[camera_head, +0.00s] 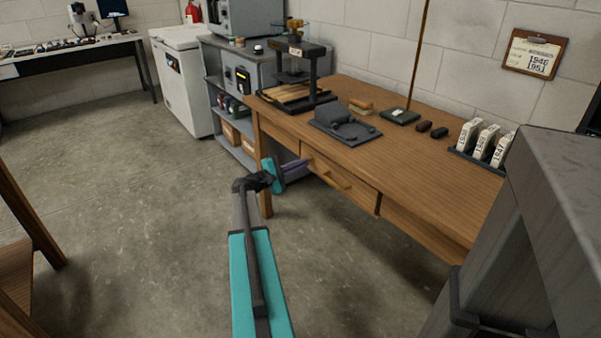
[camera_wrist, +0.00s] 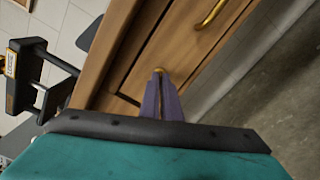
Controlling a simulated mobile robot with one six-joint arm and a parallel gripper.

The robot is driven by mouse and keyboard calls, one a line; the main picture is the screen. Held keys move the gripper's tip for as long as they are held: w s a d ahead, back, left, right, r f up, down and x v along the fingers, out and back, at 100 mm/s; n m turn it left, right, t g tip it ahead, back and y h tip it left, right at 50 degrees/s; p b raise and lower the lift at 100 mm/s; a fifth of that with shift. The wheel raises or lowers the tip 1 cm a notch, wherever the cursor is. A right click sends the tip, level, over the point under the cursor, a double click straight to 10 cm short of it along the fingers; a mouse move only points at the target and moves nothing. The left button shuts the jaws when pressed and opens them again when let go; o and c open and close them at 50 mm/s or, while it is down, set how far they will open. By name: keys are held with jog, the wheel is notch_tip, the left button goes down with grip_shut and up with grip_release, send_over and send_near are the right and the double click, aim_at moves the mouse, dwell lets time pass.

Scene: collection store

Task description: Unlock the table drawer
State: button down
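The wooden table (camera_head: 400,150) has a drawer (camera_head: 343,183) in its front, with a brass bar handle (camera_head: 329,174). The handle also shows at the top of the wrist view (camera_wrist: 212,14). My gripper (camera_head: 303,164) reaches the drawer front at its left end, beside the handle. In the wrist view its purple fingers (camera_wrist: 160,78) are close together at a small brass piece (camera_wrist: 158,70) against the drawer front. The fingers look closed on it. Whether it is a key or part of the lock is too small to tell. The drawer looks shut.
On the table are a black press (camera_head: 297,75), a dark grey device (camera_head: 344,125), small boxes and a rack of white labelled boxes (camera_head: 482,140). A grey cabinet (camera_head: 570,190) stands close at the right.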

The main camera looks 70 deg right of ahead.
jog(key=m+b, duration=0.1)
jog(key=b, duration=0.1)
jog(key=m+b, duration=0.2)
jog(key=shift+s+f+m, duration=0.1)
jog(key=shift+f+m, duration=0.1)
jog(key=shift+m, duration=0.1)
jog(key=shift+r+m+b, duration=0.1)
jog(key=shift+m+b, duration=0.7)
jog(key=shift+b, duration=0.05)
jog(key=c, duration=2)
grip_release()
jog(key=p+v, duration=0.2)
jog(key=v, duration=1.1)
jog(key=shift+a, duration=0.35)
